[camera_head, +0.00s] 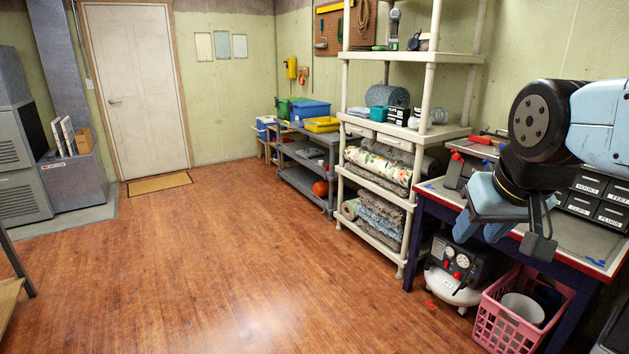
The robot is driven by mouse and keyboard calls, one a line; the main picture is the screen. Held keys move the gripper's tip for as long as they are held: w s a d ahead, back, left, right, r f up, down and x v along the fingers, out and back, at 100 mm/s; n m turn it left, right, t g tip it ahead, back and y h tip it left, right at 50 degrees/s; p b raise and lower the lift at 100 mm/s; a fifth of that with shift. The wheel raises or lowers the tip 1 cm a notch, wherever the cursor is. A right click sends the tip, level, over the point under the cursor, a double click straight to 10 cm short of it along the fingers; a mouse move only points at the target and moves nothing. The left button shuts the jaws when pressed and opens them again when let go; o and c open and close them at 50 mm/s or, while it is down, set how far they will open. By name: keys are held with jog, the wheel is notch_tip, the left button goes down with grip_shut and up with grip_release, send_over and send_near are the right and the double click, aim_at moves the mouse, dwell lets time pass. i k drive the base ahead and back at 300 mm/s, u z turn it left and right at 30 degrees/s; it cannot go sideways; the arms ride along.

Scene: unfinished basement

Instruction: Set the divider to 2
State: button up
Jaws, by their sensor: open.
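My gripper (505,230) hangs at the right, over the front of a workbench (437,191) with a pale top and dark blue legs. Its jaws are apart and I see nothing between them. I cannot tell how far it is above the bench top. Black labelled drawers (592,184) stand on the bench behind my gripper, partly hidden by my arm. I cannot make out a divider or any setting marked 2 in this view.
A cream shelf rack (405,253) with rolled rugs stands left of the bench. An air compressor (456,265) and a pink basket (485,319) sit under the bench. A low grey shelf (301,179) stands farther back. The wooden floor (210,265) is clear.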

aim_at(328, 124)
jog(key=u, duration=0.5)
jog(key=i, duration=1.1)
jog(key=u, duration=0.65)
jog(key=i, duration=2.15)
jog(key=z, duration=0.85)
jog(key=i, duration=1.35)
jog(key=z, duration=0.5)
jog(key=k, duration=0.75)
jog(key=z, duration=0.25)
jog(key=i, duration=0.65)
